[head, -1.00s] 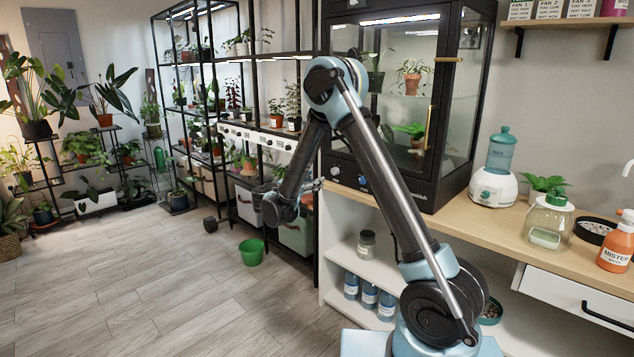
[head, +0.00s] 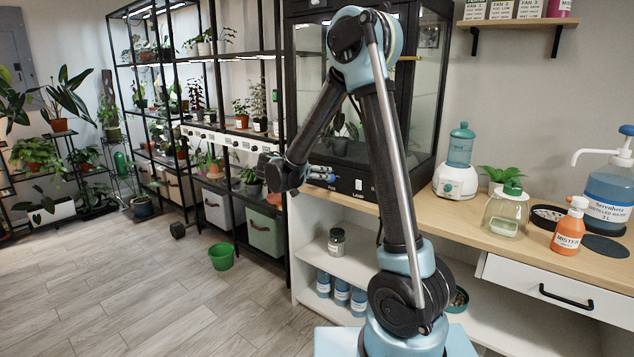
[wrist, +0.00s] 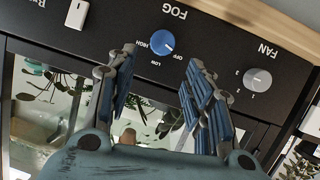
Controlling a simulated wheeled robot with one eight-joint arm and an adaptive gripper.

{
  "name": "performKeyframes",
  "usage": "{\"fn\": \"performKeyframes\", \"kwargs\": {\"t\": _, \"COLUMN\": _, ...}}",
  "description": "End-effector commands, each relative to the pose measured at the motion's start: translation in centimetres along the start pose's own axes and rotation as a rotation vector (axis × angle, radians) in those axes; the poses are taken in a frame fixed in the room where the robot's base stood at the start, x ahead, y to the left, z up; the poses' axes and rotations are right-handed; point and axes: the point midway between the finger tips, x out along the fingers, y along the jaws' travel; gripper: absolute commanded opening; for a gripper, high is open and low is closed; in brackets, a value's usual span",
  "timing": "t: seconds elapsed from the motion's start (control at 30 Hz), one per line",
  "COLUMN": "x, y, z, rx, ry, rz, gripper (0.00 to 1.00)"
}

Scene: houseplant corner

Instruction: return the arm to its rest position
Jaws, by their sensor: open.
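My gripper (head: 322,173) is at the end of my folded arm, in front of the lower control panel of the black glass cabinet (head: 440,100). In the wrist view my gripper (wrist: 163,68) is open, with its blue-padded fingers apart and nothing between them. The panel (wrist: 210,45) appears upside down there, with a blue FOG knob (wrist: 162,43) just beyond the gap between the fingers. A grey FAN knob (wrist: 258,79) is to the right and a white switch (wrist: 77,14) to the left. Whether a fingertip touches the panel cannot be told. My arm hides part of the cabinet.
The wooden counter (head: 465,215) holds a humidifier (head: 456,180), a glass jar (head: 507,212), an orange mister (head: 569,228) and a large water bottle (head: 608,192). Plant racks (head: 200,100) stand left.

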Motion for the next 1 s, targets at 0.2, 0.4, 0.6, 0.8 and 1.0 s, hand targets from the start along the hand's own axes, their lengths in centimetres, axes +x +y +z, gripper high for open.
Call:
{"fn": "performKeyframes", "kwargs": {"t": 0.2, "x": 1.7, "y": 6.9, "z": -0.7, "rx": -0.11, "ry": -0.146, "rz": 0.03, "gripper": 0.47}}
{"fn": "performKeyframes", "kwargs": {"t": 0.4, "x": 2.2, "y": 12.9, "z": -0.3, "rx": -0.204, "ry": -0.281, "rz": 0.03, "gripper": 0.47}}
{"fn": "performKeyframes", "kwargs": {"t": 0.6, "x": 1.9, "y": 18.7, "z": 0.9, "rx": -0.285, "ry": -0.414, "rz": 0.009, "gripper": 0.47}}
{"fn": "performKeyframes", "kwargs": {"t": 0.8, "x": 0.9, "y": 24.1, "z": 2.8, "rx": -0.355, "ry": -0.539, "rz": -0.034, "gripper": 0.47}}
{"fn": "performKeyframes", "kwargs": {"t": 1.0, "x": -0.8, "y": 28.9, "z": 5.2, "rx": -0.411, "ry": -0.653, "rz": -0.099, "gripper": 0.47}}
